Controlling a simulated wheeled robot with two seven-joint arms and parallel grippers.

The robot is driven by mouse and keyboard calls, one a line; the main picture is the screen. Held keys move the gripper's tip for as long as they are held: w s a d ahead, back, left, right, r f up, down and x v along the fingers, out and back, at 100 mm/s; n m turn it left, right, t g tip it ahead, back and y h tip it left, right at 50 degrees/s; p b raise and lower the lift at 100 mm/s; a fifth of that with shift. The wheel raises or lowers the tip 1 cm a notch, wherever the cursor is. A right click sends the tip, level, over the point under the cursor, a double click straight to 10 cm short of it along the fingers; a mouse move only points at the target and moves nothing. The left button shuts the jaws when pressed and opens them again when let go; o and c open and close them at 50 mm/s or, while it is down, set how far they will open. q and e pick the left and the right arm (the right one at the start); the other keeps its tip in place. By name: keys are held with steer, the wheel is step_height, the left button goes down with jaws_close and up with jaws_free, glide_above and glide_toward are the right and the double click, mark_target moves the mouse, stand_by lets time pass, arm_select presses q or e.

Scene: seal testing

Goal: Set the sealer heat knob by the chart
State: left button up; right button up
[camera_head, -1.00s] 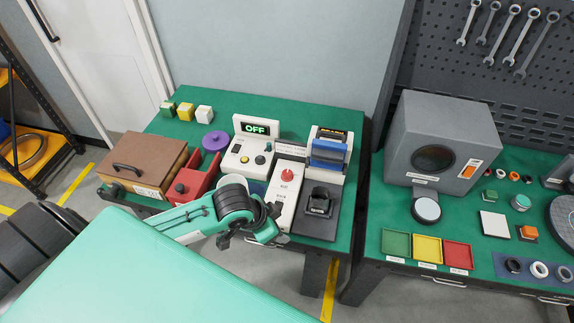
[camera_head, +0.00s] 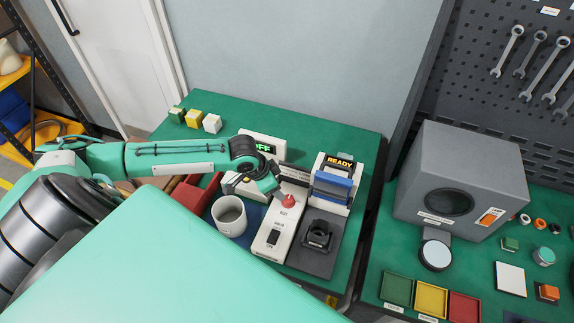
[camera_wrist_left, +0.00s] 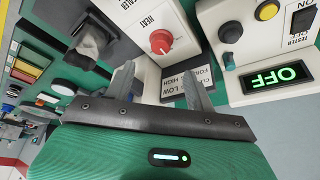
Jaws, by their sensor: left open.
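The red heat knob (camera_head: 288,201) sits on the white sealer panel (camera_head: 268,240), which has a black rocker switch (camera_head: 273,239) below it. In the left wrist view the knob (camera_wrist_left: 161,41) stands beside the word HEAT. A small card (camera_wrist_left: 188,85) with LOW and HIGH printed on it lies beside the knob, partly hidden by a finger. My left gripper (camera_head: 262,187) is just up and left of the knob in the head view. My right gripper is not in view.
The sealer display (camera_head: 338,161) reads READY above a blue bar (camera_head: 332,184). A tester display (camera_wrist_left: 279,77) reads OFF. A grey cup (camera_head: 229,216) and a red bin (camera_head: 190,200) stand left of the panel. A black fixture (camera_head: 317,234) is at its right.

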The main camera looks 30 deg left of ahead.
mark_target(288, 198)
arm_select(q)
steer(key=p+x, duration=0.2)
steer(key=x, duration=0.6)
steer(key=shift+w+d+f, duration=0.1)
steer(key=shift+w+f, duration=0.05)
steer(key=shift+f, duration=0.1)
steer(key=shift+w+d+f, duration=0.1)
steer(key=shift+w+f, duration=0.2)
steer(key=shift+f, duration=0.4)
steer(key=shift+c, duration=0.2)
steer(key=c, duration=0.9)
